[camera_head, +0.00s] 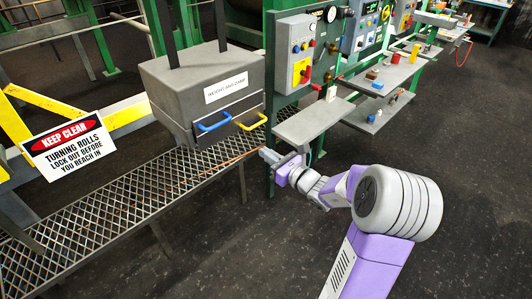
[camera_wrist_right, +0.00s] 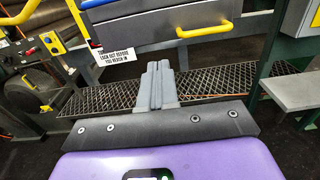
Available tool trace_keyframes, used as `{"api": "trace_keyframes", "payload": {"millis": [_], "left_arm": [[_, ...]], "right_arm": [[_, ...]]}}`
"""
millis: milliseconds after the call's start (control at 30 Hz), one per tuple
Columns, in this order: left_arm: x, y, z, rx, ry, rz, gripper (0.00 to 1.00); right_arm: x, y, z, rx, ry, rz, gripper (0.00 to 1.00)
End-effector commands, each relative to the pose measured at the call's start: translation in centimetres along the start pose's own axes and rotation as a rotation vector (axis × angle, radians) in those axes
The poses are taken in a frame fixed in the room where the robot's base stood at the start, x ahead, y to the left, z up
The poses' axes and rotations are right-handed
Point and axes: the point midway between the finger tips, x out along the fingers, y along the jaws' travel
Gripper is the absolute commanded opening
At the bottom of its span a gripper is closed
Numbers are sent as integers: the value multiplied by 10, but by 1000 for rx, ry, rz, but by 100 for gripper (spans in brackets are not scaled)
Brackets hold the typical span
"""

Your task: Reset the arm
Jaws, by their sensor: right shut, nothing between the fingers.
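My right arm reaches in from the lower right of the head view, and its gripper (camera_head: 268,155) is in front of the walkway's edge, below and right of a grey cabinet (camera_head: 203,85). In the right wrist view the two grey fingers (camera_wrist_right: 157,84) are pressed together with nothing between them. The cabinet has a blue handle (camera_head: 214,123) and a yellow handle (camera_head: 251,122). The yellow handle (camera_wrist_right: 205,30) is also beyond the fingertips in the wrist view, apart from them. My left gripper does not show.
A mesh walkway (camera_head: 110,222) runs under the cabinet. A green-framed control panel (camera_head: 303,55) stands behind a small grey shelf (camera_head: 312,122) close to my right gripper. A keep-clear sign (camera_head: 68,145) hangs at left. The dark floor (camera_head: 235,245) at lower middle is free.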

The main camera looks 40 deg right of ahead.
Motion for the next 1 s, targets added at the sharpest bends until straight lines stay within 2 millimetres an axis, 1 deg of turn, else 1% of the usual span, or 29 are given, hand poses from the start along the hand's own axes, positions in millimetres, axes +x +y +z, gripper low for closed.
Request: {"api": "trace_keyframes", "payload": {"millis": [100, 300, 367, 433, 467, 567, 600, 667, 700, 767, 800, 867, 900, 967, 1000], "left_arm": [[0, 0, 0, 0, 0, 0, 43], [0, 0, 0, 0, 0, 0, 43], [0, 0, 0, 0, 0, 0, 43], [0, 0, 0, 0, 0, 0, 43], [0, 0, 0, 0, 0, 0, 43], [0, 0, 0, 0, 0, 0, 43], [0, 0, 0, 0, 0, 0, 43], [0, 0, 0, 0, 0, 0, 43], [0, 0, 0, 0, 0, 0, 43], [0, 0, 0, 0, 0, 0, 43], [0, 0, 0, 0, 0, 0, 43], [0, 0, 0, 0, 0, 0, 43], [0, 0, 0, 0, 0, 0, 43], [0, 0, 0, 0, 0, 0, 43], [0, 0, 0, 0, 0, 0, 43]], "right_arm": [[-4, 0, 0, 0, 0, 1, 0], [-4, 2, -2, -1, 6, 7, 0], [-2, 8, -10, -5, 30, 26, 0], [2, 22, -29, -19, 87, 76, 0], [4, 32, -40, -29, 122, 108, 0], [5, 73, -91, -87, 275, 257, 0], [2, 92, -115, -123, 346, 333, 0], [-8, 122, -151, -187, 450, 456, 0], [-17, 140, -174, -239, 515, 542, 0], [-35, 167, -208, -329, 605, 683, 0], [-49, 184, -230, -403, 659, 785, 0], [-72, 205, -260, -523, 722, 938, 0], [-87, 216, -277, -610, 751, 1039, 0], [-108, 228, -301, -749, 773, 1186, 0], [-121, 236, -315, -846, 772, 1283, 0]]}}
